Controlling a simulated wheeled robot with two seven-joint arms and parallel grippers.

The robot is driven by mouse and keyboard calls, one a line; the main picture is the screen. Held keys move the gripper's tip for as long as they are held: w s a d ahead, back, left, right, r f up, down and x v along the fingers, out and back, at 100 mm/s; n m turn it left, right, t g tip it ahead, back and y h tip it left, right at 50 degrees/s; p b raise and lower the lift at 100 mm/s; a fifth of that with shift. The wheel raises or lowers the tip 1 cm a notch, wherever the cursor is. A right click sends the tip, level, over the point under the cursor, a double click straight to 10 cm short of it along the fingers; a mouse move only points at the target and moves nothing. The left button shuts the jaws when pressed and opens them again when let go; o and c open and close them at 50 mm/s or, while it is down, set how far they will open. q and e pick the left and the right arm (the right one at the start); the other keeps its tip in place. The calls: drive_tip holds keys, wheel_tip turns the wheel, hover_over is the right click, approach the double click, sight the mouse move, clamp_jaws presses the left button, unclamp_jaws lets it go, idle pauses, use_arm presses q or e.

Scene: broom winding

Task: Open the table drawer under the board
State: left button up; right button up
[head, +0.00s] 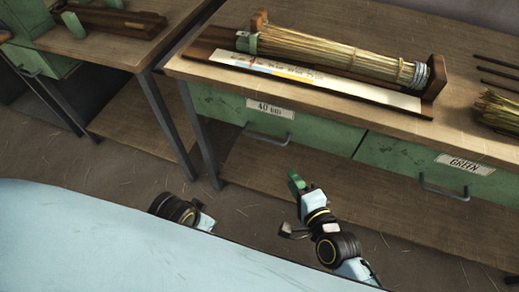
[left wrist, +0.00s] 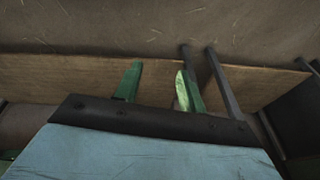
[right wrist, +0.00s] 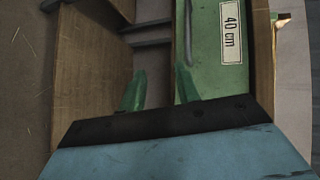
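The green drawer (head: 215,101) labelled "40 cm" is shut in the bench, below the wooden board (head: 425,108) that carries a straw bundle (head: 330,52). Its grey bar handle (head: 266,137) hangs on the front, below the label. The label (right wrist: 232,30) also shows in the right wrist view. My right gripper (head: 296,183) is below and in front of this drawer, apart from the handle. In the right wrist view its green fingers (right wrist: 160,90) are spread and empty. My left gripper (left wrist: 158,88) is open and empty; its fingers are hidden in the head view.
A second green drawer (head: 405,158) labelled "GREEN", with its own handle (head: 445,187), is at the right. A lower wooden shelf (head: 250,165) runs under the bench. Another bench (head: 95,42) stands at the left. Loose straw (head: 497,108) lies on the right of the benchtop.

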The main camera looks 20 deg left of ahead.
sight(264, 140)
use_arm(q)
wheel_tip(264, 140, up, 7)
drive_tip(key=d+b, duration=0.1)
drive_tip(key=b, duration=0.2)
use_arm(e)
drive_tip(key=shift+m+y, duration=0.6)
drive_tip(key=shift+y, duration=0.2)
drive_tip(key=w+a+b, duration=0.1)
drive_tip(key=w+a, duration=0.2)
drive_tip(key=w+a+r+b, duration=0.1)
drive_tip(key=w+a, duration=0.2)
drive_tip(key=a, duration=0.1)
drive_tip(key=w+a+r+b, duration=0.1)
drive_tip(key=w+a, duration=0.2)
drive_tip(key=a, duration=0.1)
use_arm(q)
drive_tip(key=w+d+r+t+h, duration=0.2)
drive_tip(key=w+d+r+t, duration=0.2)
drive_tip(key=w+r+t, duration=0.2)
drive_tip(key=shift+w+d+r+m+t+h, duration=0.35)
drive_tip(key=shift+w+t, duration=0.65)
drive_tip(key=shift+w, duration=0.55)
use_arm(e)
drive_tip(key=shift+w+a, duration=0.25)
drive_tip(key=shift+a, duration=0.05)
drive_tip(key=shift+c, duration=0.3)
clamp_jaws()
